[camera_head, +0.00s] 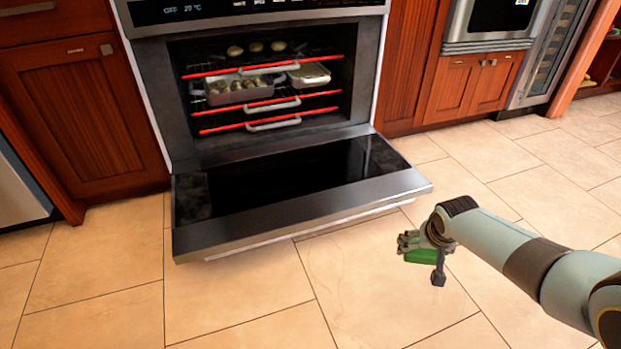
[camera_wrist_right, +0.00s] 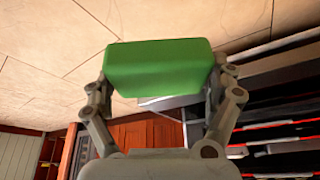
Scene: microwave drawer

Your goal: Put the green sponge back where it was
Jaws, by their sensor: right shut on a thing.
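The green sponge (camera_head: 421,256) is a block held by my right gripper (camera_head: 422,252) in the head view. It is above the tiled floor, to the right of the open oven door. In the right wrist view the sponge (camera_wrist_right: 160,66) sits between the two fingers of my right gripper (camera_wrist_right: 160,85), which are shut on it. My left gripper is not in view.
The oven (camera_head: 270,85) stands open, its door (camera_head: 300,205) lowered flat in front. Its racks hold a tray of food (camera_head: 238,90) and a lidded dish (camera_head: 309,75). Red-wood cabinets (camera_head: 82,120) flank it. The tiled floor (camera_head: 235,305) in front is clear.

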